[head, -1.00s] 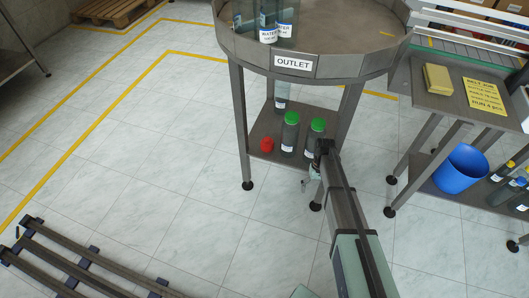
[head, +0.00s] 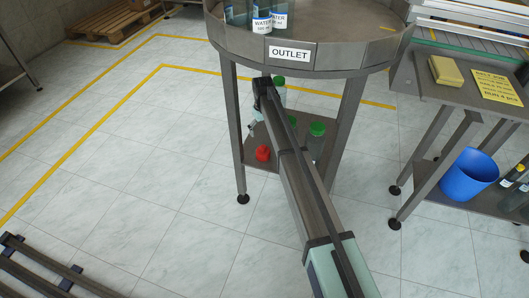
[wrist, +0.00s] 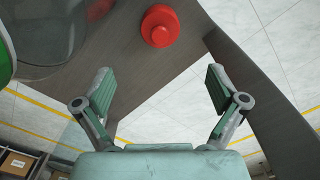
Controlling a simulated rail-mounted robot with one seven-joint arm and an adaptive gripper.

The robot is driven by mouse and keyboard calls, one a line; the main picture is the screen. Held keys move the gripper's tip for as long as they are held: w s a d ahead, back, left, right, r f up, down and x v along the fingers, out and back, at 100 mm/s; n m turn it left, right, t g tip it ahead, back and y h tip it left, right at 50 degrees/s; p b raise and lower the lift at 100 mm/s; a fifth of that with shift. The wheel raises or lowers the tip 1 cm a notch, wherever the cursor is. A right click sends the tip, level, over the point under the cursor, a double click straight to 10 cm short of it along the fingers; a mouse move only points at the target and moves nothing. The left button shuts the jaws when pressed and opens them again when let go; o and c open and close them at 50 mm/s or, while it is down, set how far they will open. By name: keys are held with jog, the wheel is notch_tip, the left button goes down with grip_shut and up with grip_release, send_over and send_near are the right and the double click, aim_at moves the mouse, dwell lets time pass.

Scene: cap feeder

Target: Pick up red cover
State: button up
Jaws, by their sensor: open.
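The red cover (head: 263,153) lies on the lower shelf (head: 250,165) under the round outlet table, near the shelf's left front side. In the wrist view the red cover (wrist: 160,26) is at the top middle, beyond and between my fingertips. My gripper (wrist: 158,88) is open and empty, with its two green-padded fingers apart. In the head view my arm reaches toward the table, and its end (head: 258,105) is above the red cover; the fingers are hard to make out there.
Bottles with green caps (head: 317,142) stand on the shelf to the right of the cover, one partly behind my arm. A table leg (head: 234,130) stands left of the cover. The round outlet table (head: 290,53) is overhead. A blue bin (head: 468,175) is at right.

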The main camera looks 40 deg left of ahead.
aim_at(263, 151)
notch_tip(263, 151, down, 14)
jog(key=shift+d+f+b, duration=0.1)
jog(key=shift+b, duration=1)
jog(key=c, duration=1.1)
